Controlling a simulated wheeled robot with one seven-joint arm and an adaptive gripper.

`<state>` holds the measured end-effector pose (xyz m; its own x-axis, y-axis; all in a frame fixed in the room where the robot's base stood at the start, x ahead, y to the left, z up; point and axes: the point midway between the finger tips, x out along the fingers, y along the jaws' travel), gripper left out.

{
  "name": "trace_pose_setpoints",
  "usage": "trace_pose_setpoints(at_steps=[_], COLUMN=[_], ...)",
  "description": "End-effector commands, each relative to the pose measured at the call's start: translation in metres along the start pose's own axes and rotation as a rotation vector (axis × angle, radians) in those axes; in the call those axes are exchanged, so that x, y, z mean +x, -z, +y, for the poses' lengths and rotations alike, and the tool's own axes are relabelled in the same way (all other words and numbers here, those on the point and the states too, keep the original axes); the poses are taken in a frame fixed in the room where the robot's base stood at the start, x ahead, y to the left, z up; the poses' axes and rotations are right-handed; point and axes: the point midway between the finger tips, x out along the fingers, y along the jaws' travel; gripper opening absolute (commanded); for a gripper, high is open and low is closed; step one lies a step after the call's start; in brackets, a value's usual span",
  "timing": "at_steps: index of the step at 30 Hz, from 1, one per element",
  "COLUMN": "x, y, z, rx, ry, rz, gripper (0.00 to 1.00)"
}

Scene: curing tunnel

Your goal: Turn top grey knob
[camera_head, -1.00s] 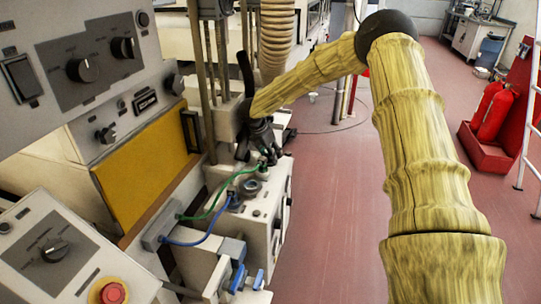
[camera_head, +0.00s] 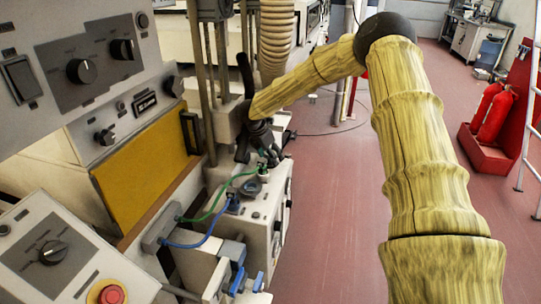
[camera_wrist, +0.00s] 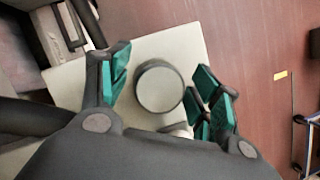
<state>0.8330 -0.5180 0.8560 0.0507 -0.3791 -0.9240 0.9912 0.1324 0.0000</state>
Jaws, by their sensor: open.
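A round grey knob (camera_wrist: 160,87) with a pale flat face stands on the white box top (camera_wrist: 182,46) in the wrist view. My gripper (camera_wrist: 165,92) is open, with teal-padded fingers to the left and right of the knob. A gap shows on both sides, and I see no contact. In the head view my gripper (camera_head: 269,156) hangs above the rear of a white box (camera_head: 262,208). A grey round piece (camera_head: 251,187) shows on that box's top; I cannot tell whether it is the same knob.
Green (camera_head: 212,207) and blue (camera_head: 207,237) cables run to the box top, close to my gripper. A control panel with dark knobs (camera_head: 82,71) and a yellow panel (camera_head: 148,170) stand at left. A ribbed hose (camera_head: 276,40) hangs behind.

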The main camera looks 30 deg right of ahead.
Motion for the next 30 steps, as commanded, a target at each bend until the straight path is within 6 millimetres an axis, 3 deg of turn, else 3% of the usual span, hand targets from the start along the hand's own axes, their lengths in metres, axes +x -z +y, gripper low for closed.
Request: trace_pose_setpoints(at_steps=[5,21,30], x=[-0.007,-0.081,-0.092], y=[-0.003,-0.034,-0.039], z=[0.001,0.001,0.000], rx=[0.001,0.001,0.000], ry=[-0.002,-0.001,0.001], rz=[0.000,0.001,0.001], gripper=[0.63,0.63,0.63])
